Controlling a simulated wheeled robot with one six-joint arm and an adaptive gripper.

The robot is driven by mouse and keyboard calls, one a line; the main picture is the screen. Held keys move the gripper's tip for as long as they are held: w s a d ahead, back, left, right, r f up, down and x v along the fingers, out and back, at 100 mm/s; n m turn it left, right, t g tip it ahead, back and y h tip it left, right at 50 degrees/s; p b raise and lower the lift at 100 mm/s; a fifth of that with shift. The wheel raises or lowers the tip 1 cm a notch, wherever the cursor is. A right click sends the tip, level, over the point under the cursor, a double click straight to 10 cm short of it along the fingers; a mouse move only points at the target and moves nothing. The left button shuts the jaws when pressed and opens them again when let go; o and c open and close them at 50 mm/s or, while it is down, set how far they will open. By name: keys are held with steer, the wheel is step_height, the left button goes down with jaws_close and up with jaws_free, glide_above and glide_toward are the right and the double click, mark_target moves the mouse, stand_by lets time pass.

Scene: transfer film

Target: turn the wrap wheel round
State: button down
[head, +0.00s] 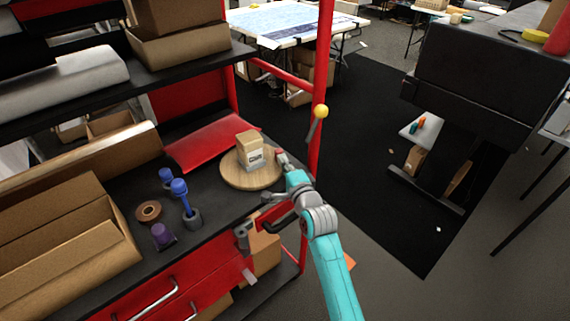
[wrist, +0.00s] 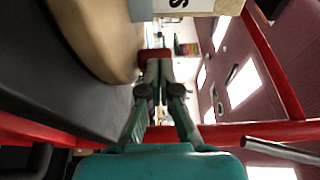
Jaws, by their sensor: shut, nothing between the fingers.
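The wrap wheel (head: 232,177) is a round, light wooden disc lying flat on the dark shelf. A small tan box with a pale label (head: 249,150) stands upright on it. My gripper (head: 283,160) is shut and empty at the wheel's right edge. In the wrist view the gripper (wrist: 156,72) has its fingers together beside the wheel's curved rim (wrist: 120,45). A small red piece (wrist: 154,55) shows at the fingertips; I cannot tell whether it belongs to the wheel or whether the fingers touch the rim. The box (wrist: 170,8) is partly in view.
A red post (head: 320,95) with a yellow-knobbed lever (head: 320,112) rises right of the wheel. Blue-topped tools (head: 181,192), a tape roll (head: 149,211) and a purple item (head: 162,236) stand to its left. A red sloped panel (head: 205,143) lies behind.

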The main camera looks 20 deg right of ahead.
steer(key=shift+w+d, duration=0.35)
steer(key=shift+w, duration=0.1)
stand_by(0.6)
steer(key=shift+w+d, duration=0.2)
steer(key=shift+w, duration=0.25)
steer(key=shift+w+d, duration=0.2)
steer(key=shift+w, duration=0.45)
steer(key=shift+w+d, duration=0.15)
steer(key=shift+w, duration=0.7)
